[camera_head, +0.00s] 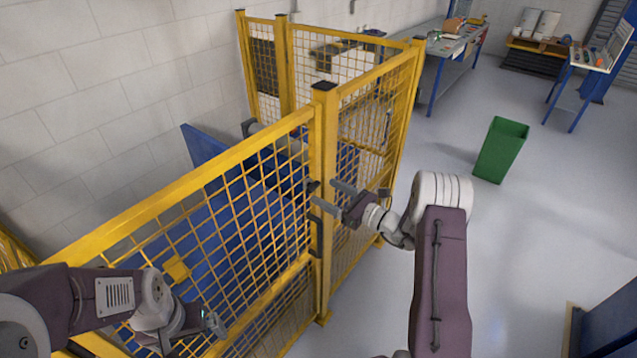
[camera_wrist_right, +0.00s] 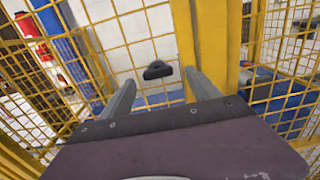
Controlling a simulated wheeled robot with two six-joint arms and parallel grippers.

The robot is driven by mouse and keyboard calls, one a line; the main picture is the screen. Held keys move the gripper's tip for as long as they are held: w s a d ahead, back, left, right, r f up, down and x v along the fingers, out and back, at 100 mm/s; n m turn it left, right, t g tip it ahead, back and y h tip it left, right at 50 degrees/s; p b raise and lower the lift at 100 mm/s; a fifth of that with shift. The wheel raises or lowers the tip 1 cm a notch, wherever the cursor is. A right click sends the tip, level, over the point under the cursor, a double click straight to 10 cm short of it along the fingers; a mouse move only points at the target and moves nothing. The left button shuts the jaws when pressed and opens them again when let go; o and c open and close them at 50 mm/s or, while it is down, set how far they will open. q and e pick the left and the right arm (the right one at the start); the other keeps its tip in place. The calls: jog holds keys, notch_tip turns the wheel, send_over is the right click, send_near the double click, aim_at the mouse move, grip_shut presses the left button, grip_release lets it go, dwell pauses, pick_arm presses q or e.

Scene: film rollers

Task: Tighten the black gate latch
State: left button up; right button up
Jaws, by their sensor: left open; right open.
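The black gate latch (camera_wrist_right: 157,70) shows in the right wrist view as a small dark knob in front of the yellow fence, just past and between my fingertips. In the head view a small dark piece (camera_head: 313,187) at the corner post seems to be this latch. My right gripper (camera_head: 332,196) is open, its two grey fingers pointing at the post; it also shows in the right wrist view (camera_wrist_right: 159,77). No contact with the latch is visible. My left gripper (camera_head: 214,326) is open and empty by the mesh at the lower left, away from the latch.
A dark upright handle (camera_head: 316,235) is on the fence below the latch. Yellow mesh panels (camera_head: 220,215) enclose blue equipment. A green bin (camera_head: 500,150) stands on open floor at the right. Workbenches (camera_head: 455,45) are at the back.

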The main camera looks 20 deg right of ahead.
aim_at(316, 187)
jog(key=x, duration=0.2)
jog(key=shift+w+a+r+p, duration=0.15)
jog(key=shift+w+a+p, duration=0.15)
jog(key=shift+p, duration=0.1)
jog(key=shift+w+a, duration=0.1)
jog(key=shift+a, duration=0.4)
jog(key=shift+w+d, duration=0.1)
jog(key=c, duration=1.4)
jog(key=shift+o, duration=0.2)
